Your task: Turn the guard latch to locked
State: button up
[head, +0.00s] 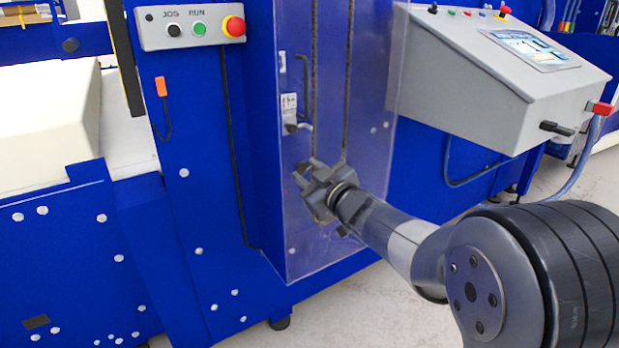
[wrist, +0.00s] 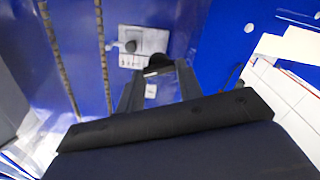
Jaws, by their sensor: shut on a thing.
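The guard latch shows in the wrist view as a light grey plate (wrist: 140,42) with a small grey knob, on the clear guard panel. Its black handle end (wrist: 158,62) is between my fingertips, and my gripper (wrist: 160,78) is shut on it. In the head view, my gripper (head: 308,174) is against the lower part of the clear guard panel (head: 365,110) and hides most of the latch. I cannot tell the handle's exact angle.
A small label with a metal handle (head: 303,127) is above my gripper. The jog/run box (head: 192,27) has a red stop button. A grey console (head: 490,75) stands to the right of the panel. Grey floor is open in front.

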jog(key=n+b, duration=0.1)
jog(key=n, duration=0.2)
jog(key=n+b, duration=0.2)
jog(key=n, duration=0.1)
jog(key=shift+f+n, duration=0.2)
jog(key=shift+n, duration=0.1)
jog(key=n+b, duration=0.3)
jog(key=n, duration=0.3)
jog(key=shift+a, duration=0.1)
jog(key=shift+n, duration=0.3)
jog(key=o, duration=1)
jog(key=shift+s, duration=0.1)
jog(key=p+v, duration=0.2)
jog(key=v, duration=0.8)
jog(key=shift+s+d, duration=0.3)
